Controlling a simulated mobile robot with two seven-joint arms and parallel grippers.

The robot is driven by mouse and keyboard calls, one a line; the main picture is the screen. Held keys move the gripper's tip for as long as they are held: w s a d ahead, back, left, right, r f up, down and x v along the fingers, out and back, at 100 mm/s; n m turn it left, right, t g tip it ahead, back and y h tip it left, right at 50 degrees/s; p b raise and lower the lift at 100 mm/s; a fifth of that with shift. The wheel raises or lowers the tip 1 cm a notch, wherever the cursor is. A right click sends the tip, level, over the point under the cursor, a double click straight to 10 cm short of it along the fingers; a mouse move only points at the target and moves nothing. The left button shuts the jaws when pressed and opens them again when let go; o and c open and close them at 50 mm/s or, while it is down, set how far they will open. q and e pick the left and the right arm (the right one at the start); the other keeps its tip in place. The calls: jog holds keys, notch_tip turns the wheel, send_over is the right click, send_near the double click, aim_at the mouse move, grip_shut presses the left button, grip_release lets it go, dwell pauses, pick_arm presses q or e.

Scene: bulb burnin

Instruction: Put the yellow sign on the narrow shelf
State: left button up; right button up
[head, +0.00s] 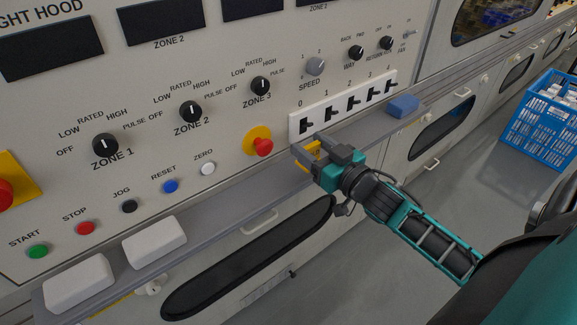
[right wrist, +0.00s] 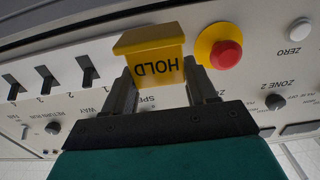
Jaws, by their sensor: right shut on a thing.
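The yellow sign (right wrist: 155,62) reads HOLD, upside down in the right wrist view. It sits between the fingers of my right gripper (right wrist: 163,88), which is shut on it. In the head view, only bits of the sign (head: 313,147) show at my right gripper (head: 304,158); the rest is hidden. The gripper is close to the control panel, below the row of black switches and right of the red mushroom button. The narrow grey shelf (head: 226,200) runs along the foot of the panel, and the gripper is over its outer part. My left gripper is not in view.
Two white blocks (head: 155,242) lie on the shelf at the left, and a blue block (head: 403,106) lies on it at the right. The red mushroom button (head: 263,146) juts out beside the gripper. A blue crate (head: 545,118) stands on the floor at the right.

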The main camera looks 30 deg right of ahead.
aim_at(297, 163)
jog(key=a, duration=0.1)
jog(key=w+f, duration=0.1)
jog(key=a, duration=0.1)
jog(key=shift+w+a+f+b, duration=0.3)
jog(key=shift+a+f+b, duration=0.05)
jog(key=shift+w+a+f+b, duration=0.45)
jog(key=shift+w+a+f, duration=0.1)
jog(key=shift+a+f, duration=0.3)
jog(key=o, duration=1)
jog(key=shift+o, duration=0.2)
